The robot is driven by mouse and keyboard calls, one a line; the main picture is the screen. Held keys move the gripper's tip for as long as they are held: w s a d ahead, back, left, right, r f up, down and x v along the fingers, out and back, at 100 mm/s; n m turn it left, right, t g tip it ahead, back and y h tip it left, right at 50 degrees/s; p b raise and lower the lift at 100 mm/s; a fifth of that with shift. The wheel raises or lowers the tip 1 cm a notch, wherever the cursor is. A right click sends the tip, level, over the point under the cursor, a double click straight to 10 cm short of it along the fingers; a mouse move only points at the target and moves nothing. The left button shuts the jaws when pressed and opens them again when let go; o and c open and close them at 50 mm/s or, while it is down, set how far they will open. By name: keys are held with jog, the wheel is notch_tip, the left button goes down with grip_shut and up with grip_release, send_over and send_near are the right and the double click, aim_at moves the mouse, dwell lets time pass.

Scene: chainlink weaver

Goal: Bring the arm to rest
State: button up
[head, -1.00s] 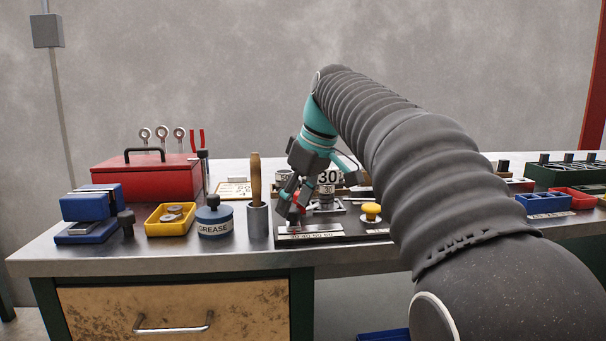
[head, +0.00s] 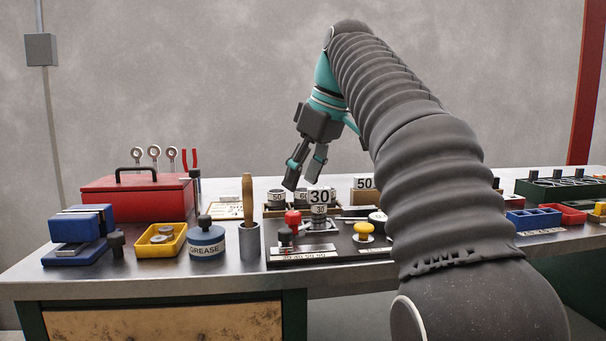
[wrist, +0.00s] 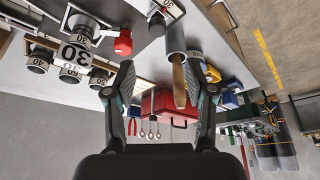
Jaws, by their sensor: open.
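My gripper (head: 306,168) is open and empty. It hangs in the air above the workbench, over the black fixture plate (head: 283,257) with its red knob (head: 293,217) and yellow knob (head: 364,228). A piece labelled 30 (head: 319,197) stands on the plate just below and to the right of the fingers, apart from them. In the wrist view the two fingers (wrist: 168,85) are spread wide with nothing held between them; the wooden handle (wrist: 179,82) shows in the gap, farther off.
On the left of the bench are a red toolbox (head: 135,197), a blue block (head: 75,252), a yellow bin (head: 162,243), a grease tin (head: 206,243) and a handle in a grey cup (head: 249,241). The air above is free.

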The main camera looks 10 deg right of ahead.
jog(key=s+f+m+h, duration=0.1)
jog(key=s+f+m, duration=0.1)
jog(key=s+f, duration=0.6)
jog(key=s+d+f+m+t+h, duration=0.1)
jog(key=s+f+m, duration=0.2)
jog(key=s+f, duration=0.4)
jog(key=s+f+m+t+h, duration=0.1)
jog(key=s+f+m, duration=0.2)
jog(key=s+f, duration=0.5)
notch_tip(320, 180, down, 9)
jog(key=shift+s+d+f, duration=0.2)
jog(key=shift+s+d, duration=0.1)
jog(key=shift+s, duration=0.05)
